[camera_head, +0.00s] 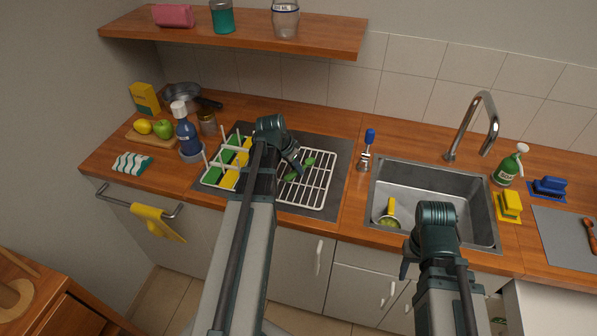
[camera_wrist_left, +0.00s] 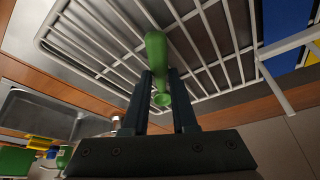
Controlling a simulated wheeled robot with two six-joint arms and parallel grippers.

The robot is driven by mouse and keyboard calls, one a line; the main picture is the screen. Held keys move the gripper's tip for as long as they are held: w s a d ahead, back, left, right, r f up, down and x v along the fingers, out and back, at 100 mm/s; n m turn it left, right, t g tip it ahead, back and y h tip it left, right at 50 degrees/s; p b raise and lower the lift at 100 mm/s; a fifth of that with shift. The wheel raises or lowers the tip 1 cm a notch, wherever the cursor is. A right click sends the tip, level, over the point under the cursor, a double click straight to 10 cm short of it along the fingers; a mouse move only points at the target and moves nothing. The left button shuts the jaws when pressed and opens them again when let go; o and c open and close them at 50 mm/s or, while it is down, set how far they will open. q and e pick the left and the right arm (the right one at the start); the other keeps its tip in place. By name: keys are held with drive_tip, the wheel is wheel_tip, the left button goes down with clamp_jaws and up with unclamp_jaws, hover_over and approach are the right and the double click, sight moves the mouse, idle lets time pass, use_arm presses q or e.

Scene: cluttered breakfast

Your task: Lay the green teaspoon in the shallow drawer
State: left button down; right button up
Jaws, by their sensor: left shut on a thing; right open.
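The green teaspoon (camera_head: 307,163) is at the wire rack on the counter, partly hidden by my left gripper (camera_head: 295,164). In the left wrist view the green teaspoon (camera_wrist_left: 157,50) lies between the two fingers of my left gripper (camera_wrist_left: 160,90), which is shut on it. The wire bars are close behind it; I cannot tell whether it touches them. My right gripper (camera_head: 410,265) is open and empty in front of the sink. Closed drawer and cabinet fronts (camera_head: 360,285) show below the counter; I cannot tell which is the shallow drawer.
The wire rack (camera_head: 318,190) holds yellow and green boards (camera_head: 222,165) at its left. The sink (camera_head: 430,190) has a faucet (camera_head: 478,125) behind it and a yellow-and-green item (camera_head: 390,215) inside. A brush (camera_head: 367,150) stands between rack and sink. A shelf (camera_head: 240,35) hangs above.

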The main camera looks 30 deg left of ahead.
use_arm(q)
drive_tip(key=shift+r+p, duration=2)
drive_tip(key=shift+r, duration=0.2)
drive_tip(key=shift+d, duration=0.15)
